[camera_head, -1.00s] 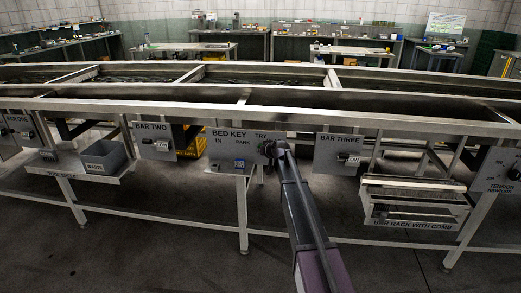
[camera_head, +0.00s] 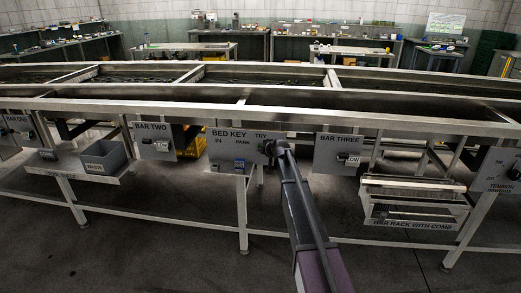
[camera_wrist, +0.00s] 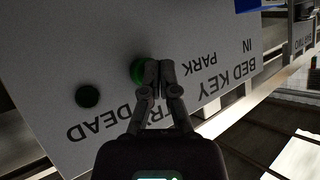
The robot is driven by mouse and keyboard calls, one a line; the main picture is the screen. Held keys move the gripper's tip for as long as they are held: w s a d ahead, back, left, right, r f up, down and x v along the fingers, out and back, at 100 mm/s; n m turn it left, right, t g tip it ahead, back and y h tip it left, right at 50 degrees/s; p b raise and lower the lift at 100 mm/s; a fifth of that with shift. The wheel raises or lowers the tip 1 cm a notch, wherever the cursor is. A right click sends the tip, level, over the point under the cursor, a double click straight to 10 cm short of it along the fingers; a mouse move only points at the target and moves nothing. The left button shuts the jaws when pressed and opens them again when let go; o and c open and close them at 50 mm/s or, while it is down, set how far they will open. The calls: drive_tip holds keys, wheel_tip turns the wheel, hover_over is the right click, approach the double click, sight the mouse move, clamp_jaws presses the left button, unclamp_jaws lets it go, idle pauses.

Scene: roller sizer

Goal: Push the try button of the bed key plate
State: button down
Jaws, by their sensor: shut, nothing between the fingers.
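The bed key plate (camera_head: 222,151) is a grey panel on the front of the long metal frame, lettered BED KEY, IN, PARK and TRY. In the wrist view the plate (camera_wrist: 95,45) appears turned over, with a green button (camera_wrist: 138,71) beside the partly covered TRY lettering. My gripper (camera_wrist: 160,66) is shut and empty, its fingertips overlapping the green button's edge in the picture. I cannot tell whether they touch it. A dark round button (camera_wrist: 88,95) sits near the word DEAD. In the head view my gripper (camera_head: 269,147) is at the plate's right end and hides that part.
The bar two plate (camera_head: 153,141) is to the left and the bar three plate (camera_head: 338,154) to the right. A bar rack (camera_head: 413,222) hangs further right. A grey waste bin (camera_head: 104,157) stands on a shelf at left. The floor in front is clear.

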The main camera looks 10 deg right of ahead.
drive_tip(key=shift+w+d, duration=0.15)
drive_tip(key=shift+w, duration=0.25)
idle(0.5)
drive_tip(key=shift+s, duration=0.1)
idle(0.3)
drive_tip(key=shift+s+a, duration=0.3)
drive_tip(key=shift+s, duration=0.55)
drive_tip(key=shift+s+a, duration=0.25)
drive_tip(key=shift+s, duration=0.55)
drive_tip(key=shift+s+a, duration=0.3)
drive_tip(key=shift+s, duration=0.5)
drive_tip(key=shift+s+a, duration=0.25)
drive_tip(key=shift+s, duration=0.55)
